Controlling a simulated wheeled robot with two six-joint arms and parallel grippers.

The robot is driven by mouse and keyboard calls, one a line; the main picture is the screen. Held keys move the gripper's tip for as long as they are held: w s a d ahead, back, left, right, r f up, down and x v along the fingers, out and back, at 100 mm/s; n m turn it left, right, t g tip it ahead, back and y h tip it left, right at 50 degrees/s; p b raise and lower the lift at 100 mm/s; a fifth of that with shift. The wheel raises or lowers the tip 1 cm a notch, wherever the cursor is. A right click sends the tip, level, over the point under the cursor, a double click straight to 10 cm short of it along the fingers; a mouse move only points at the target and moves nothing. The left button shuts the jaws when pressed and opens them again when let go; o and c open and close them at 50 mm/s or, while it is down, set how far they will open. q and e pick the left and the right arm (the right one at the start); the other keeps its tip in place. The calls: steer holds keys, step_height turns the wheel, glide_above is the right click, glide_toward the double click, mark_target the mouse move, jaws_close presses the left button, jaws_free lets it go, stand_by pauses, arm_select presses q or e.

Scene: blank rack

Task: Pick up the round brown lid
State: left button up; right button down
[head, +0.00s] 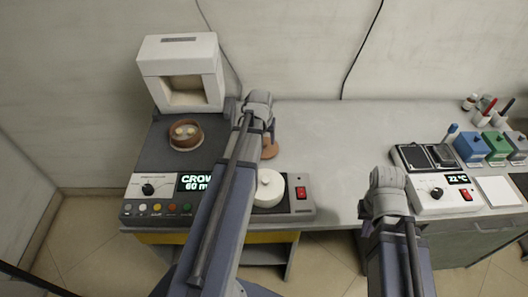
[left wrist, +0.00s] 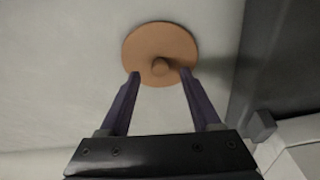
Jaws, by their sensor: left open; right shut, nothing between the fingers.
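The round brown lid (left wrist: 158,42) lies on the light worktop in the left wrist view, with a small round knob (left wrist: 160,67) at its middle. In the head view, part of the lid (head: 270,148) shows just right of my left arm; the rest is hidden behind the arm. My left gripper (left wrist: 158,78) is open, its two fingers pointing at the lid with the knob between their tips in the picture. I cannot tell whether they touch it.
A brown pot (head: 186,134) stands on the dark top of a device with a control panel (head: 160,207). A white furnace-like box (head: 181,72) is behind it. A white round jar (head: 269,188) is right of my left arm. Scales and coloured boxes (head: 470,147) stand at right. The middle worktop (head: 335,140) is clear.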

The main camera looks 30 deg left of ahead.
arm_select(q)
steer(key=shift+b+x, duration=0.6)
steer(key=shift+x, duration=0.45)
jaws_close()
